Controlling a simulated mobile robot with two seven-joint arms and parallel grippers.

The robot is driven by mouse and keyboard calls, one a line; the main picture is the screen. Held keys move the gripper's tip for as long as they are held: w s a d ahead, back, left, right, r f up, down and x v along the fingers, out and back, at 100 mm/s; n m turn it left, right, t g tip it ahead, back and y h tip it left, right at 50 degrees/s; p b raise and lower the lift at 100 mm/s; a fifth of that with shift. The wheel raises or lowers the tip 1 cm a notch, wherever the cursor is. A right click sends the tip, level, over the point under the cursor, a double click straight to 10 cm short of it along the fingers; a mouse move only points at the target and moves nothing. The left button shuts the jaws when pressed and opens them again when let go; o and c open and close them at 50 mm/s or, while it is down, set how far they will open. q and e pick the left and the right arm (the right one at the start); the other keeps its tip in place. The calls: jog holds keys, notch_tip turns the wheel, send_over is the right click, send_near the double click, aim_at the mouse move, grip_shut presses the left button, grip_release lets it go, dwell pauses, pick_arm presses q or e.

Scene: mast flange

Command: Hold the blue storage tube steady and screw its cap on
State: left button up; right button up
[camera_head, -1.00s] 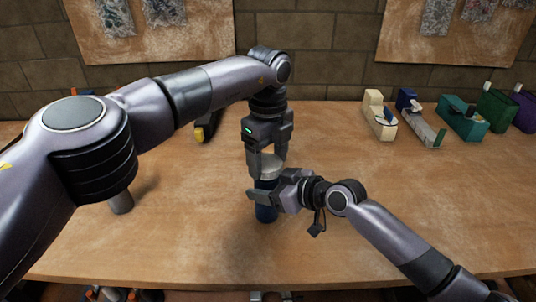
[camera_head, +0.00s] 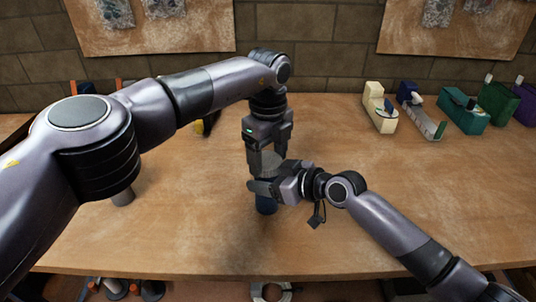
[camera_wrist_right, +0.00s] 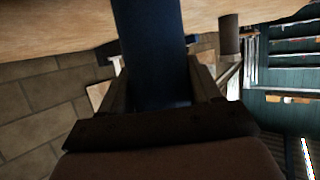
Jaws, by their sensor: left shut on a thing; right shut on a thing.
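The blue storage tube (camera_head: 266,206) stands roughly upright over the front middle of the table, and its lower part shows below my right gripper. My right gripper (camera_head: 264,188) is shut around the tube from the right. In the right wrist view the dark blue tube (camera_wrist_right: 152,45) passes between the fingers of that gripper (camera_wrist_right: 155,92). My right gripper hides the join, so I cannot tell whether the threads have engaged.
The wooden table (camera_head: 400,210) is clear around the tube. At the back right stand a cream block-like object (camera_head: 379,108), a teal one (camera_head: 463,111) and several others. A brick wall (camera_head: 310,50) with hanging boards is behind.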

pick_arm(q)
jog(key=shift+s+f, duration=0.1)
jog(key=shift+f, duration=0.7)
dwell(0.7)
jog(key=shift+r, duration=0.4)
jog(key=shift+a+f, duration=0.15)
jog(key=shift+f, duration=0.5)
dwell(1.7)
jog(key=o, duration=1)
jog(key=shift+r, duration=0.15)
jog(key=r, duration=0.4)
jog(key=shift+w, duration=0.2)
jog(key=shift+s+r, duration=0.1)
jog(key=shift+r, duration=0.15)
jog(key=shift+c, duration=0.4)
